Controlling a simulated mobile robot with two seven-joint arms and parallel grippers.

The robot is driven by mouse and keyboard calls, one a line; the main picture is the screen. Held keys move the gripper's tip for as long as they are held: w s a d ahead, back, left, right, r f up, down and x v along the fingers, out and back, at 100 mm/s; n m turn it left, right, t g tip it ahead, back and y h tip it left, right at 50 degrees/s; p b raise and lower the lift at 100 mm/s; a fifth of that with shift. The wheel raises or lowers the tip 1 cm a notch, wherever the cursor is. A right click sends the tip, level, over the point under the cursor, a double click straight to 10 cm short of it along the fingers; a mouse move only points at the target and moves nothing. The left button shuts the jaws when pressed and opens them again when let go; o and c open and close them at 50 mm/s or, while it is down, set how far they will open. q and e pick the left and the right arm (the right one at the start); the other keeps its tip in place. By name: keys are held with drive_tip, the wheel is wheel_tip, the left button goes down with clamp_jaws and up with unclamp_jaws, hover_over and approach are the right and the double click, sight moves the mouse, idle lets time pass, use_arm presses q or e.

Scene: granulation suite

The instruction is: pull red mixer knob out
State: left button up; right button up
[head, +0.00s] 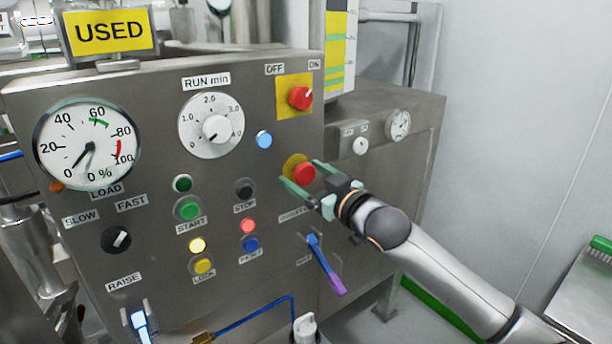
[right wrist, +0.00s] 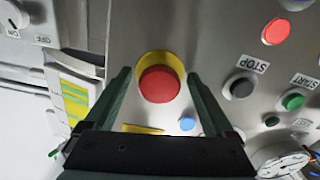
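The red mixer knob (head: 304,174) is a round mushroom knob on a yellow disc on the grey control panel (head: 150,85). It also shows in the right wrist view (right wrist: 160,84), with the yellow collar (right wrist: 166,57) behind it. My right gripper (head: 301,173) is open, with one finger on each side of the knob. In the right wrist view the knob lies between the tips of my right gripper (right wrist: 159,76), with a small gap seen on each side. How deep the fingers reach cannot be told. My left gripper is not in view.
A red OFF/ON switch (head: 300,98) on a yellow plate sits above the knob. A black stop button (head: 244,190) and a green start button (head: 188,208) lie to the left. A blue-purple lever (head: 326,265) hangs below my gripper. Free room lies right of the cabinet.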

clamp_jaws()
idle(0.5)
